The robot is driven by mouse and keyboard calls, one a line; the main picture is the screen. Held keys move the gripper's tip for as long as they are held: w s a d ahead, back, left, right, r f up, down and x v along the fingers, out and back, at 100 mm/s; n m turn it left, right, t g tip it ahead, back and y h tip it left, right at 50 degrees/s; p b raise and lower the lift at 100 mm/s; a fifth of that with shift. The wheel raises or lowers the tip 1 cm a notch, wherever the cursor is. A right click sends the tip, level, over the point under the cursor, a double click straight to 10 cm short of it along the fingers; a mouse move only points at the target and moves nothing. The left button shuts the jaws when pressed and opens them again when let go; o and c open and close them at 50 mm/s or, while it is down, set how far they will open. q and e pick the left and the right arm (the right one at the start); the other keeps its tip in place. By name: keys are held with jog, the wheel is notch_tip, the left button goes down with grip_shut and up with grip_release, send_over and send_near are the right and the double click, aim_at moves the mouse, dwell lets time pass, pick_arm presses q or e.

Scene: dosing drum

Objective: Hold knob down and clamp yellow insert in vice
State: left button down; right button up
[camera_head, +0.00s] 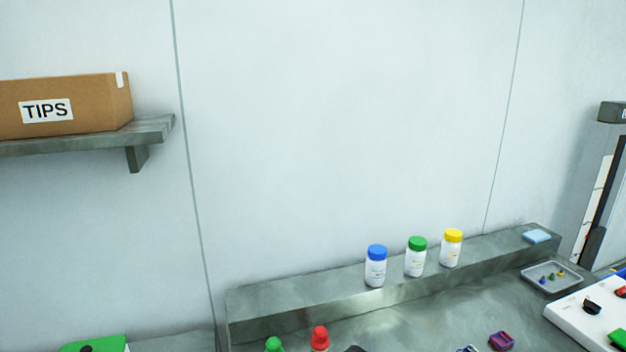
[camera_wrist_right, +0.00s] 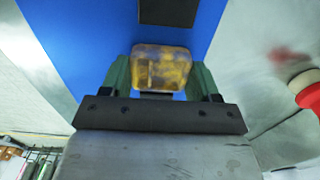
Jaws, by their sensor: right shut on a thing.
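In the right wrist view, my right gripper (camera_wrist_right: 162,82) is shut on a mottled yellow insert (camera_wrist_right: 161,68), which sits between its two green fingers. A large blue surface (camera_wrist_right: 82,42) with a dark rectangular patch (camera_wrist_right: 168,11) lies behind the insert; I cannot tell whether it is the vice. In the head view, a white panel (camera_head: 568,315) at the right edge carries a black knob (camera_head: 591,307). A green object (camera_head: 97,344) with a dark round part is cut off at bottom left. Neither gripper shows in the head view, and my left gripper is in no view.
Bottles with blue (camera_head: 376,268), green (camera_head: 415,259) and yellow (camera_head: 452,250) caps stand on a raised ledge. A tray (camera_head: 539,285) holds small coloured pieces. Red-topped (camera_head: 320,338) and green-topped (camera_head: 274,345) items and a purple piece (camera_head: 501,341) are at the front.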

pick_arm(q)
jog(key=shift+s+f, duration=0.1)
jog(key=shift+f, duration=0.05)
pick_arm(e)
jog(key=o, duration=1.2)
jog(key=shift+c, duration=0.2)
notch_tip(320, 180, up, 9)
dwell(0.4)
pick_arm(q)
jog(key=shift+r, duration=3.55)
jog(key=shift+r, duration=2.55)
